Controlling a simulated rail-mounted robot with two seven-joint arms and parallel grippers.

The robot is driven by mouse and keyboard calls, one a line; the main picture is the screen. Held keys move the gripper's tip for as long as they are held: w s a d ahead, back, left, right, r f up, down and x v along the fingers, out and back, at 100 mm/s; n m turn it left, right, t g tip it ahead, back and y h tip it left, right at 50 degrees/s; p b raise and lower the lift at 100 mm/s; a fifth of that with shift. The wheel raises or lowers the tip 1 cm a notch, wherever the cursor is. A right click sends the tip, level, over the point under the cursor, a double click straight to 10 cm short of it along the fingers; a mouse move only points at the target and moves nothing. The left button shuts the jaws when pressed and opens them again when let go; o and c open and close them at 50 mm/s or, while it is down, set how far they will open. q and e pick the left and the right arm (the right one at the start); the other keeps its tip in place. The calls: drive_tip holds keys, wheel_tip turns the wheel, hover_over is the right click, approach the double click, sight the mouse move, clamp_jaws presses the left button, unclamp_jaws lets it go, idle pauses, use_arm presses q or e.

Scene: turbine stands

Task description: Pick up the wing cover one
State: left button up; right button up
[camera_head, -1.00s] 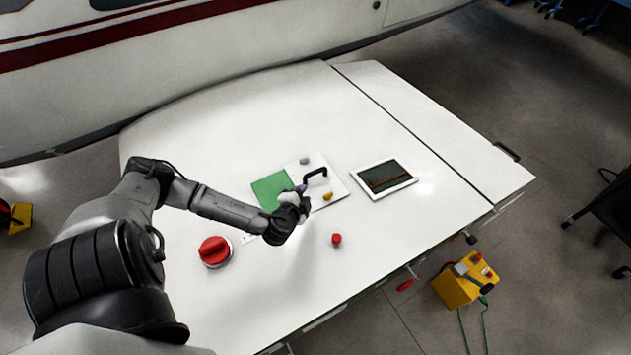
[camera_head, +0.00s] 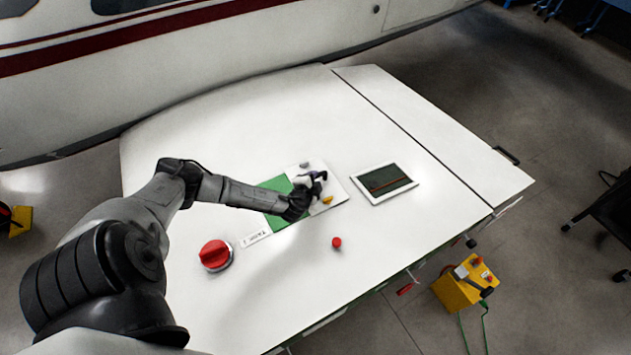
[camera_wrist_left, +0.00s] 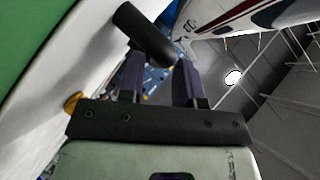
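The wing cover, a white square plate (camera_head: 338,190) with a black handle, lies on the large white wing surface beside a green rectangle (camera_head: 277,221). My left gripper (camera_head: 318,180) is at the handle and partly hides it in the head view. In the left wrist view, the black handle (camera_wrist_left: 146,36) crosses at the tips of my left gripper (camera_wrist_left: 157,70). The two fingers are apart, with background showing between them. Whether they touch the handle cannot be told. My right gripper is in neither view.
A red knob (camera_head: 215,254) and a small red button (camera_head: 336,242) are on the wing surface. A tablet (camera_head: 385,182) lies right of the cover. A yellow box (camera_head: 461,287) stands on the floor. The aircraft body (camera_head: 200,65) borders the far side.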

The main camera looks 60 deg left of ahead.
use_arm(q)
drive_tip(key=shift+x, duration=1.3)
clamp_jaws()
